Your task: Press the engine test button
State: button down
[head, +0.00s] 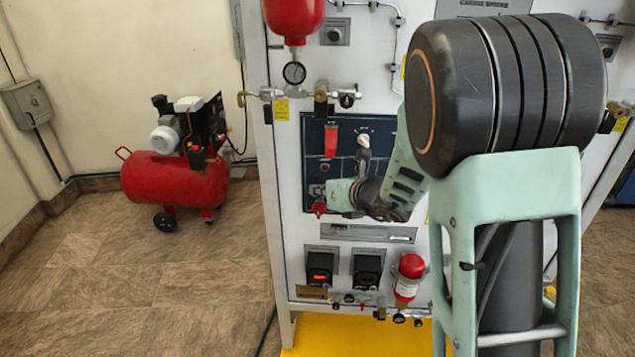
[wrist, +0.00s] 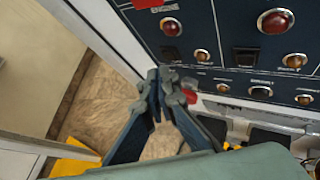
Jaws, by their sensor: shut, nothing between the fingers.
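The dark blue control panel (head: 318,135) is set in the white trainer front, and my arm covers much of it in the head view. In the wrist view the panel (wrist: 225,78) fills the upper right, with red domed lamps (wrist: 276,21), small amber round pieces (wrist: 202,55) and black switches. A red piece (wrist: 190,96) shows right beside the fingertips.
Below the panel are a drawer handle (head: 370,233), two black gauges or displays (head: 320,266) and a red-capped cylinder (head: 408,278). Red covers and a knob (head: 319,208) stick out of the front. A red compressor (head: 175,180) stands left on open floor.

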jog(key=shift+w, duration=0.1)
dwell(0.3)
jog(key=shift+w, duration=0.35)
jog(key=shift+w, duration=0.4)
dwell(0.8)
jog(key=shift+s, duration=0.15)
jog(key=shift+s+b, duration=0.6)
jog(key=shift+s, duration=0.05)
jog(key=s+b, duration=0.2)
jog(key=s, duration=0.3)
